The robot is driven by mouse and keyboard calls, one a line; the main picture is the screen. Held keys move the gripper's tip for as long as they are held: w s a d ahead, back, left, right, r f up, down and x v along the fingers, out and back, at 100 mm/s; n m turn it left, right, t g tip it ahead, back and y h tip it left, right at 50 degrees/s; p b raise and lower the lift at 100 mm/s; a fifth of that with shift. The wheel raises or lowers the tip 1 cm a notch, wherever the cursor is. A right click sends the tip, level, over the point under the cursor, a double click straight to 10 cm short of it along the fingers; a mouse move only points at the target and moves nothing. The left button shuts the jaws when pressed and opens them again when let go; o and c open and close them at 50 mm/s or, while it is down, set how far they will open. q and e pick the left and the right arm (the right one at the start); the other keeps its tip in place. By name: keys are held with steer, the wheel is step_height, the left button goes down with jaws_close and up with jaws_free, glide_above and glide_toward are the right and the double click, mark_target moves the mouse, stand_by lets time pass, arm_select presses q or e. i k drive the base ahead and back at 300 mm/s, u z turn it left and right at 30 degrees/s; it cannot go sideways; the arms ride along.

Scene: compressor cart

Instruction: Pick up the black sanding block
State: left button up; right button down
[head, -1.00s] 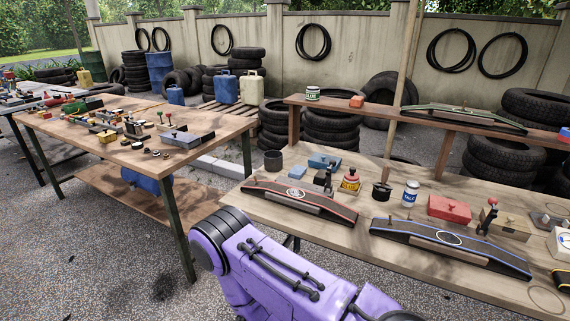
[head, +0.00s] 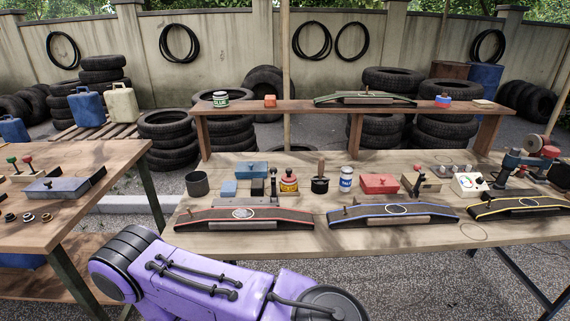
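I cannot clearly make out the black sanding block. A small dark block (head: 258,187) stands on the near workbench, left of a red-and-yellow bottle, and could be it, but it is too small to tell. A thin dark upright piece (head: 273,184) stands right beside it and partly overlaps it. Neither of my grippers is in view. Only a purple link of my own arm shows at the bottom, in front of the bench.
The workbench (head: 290,243) holds three long dark boards with red, blue and yellow edging along its front. Behind them stand a dark cup (head: 197,184), a blue box (head: 252,170), a red box (head: 379,184) and tools. A raised shelf (head: 290,107) runs behind. Another table (head: 30,236) is at left.

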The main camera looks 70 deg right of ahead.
mark_target(258, 184)
steer(key=z, duration=2.45)
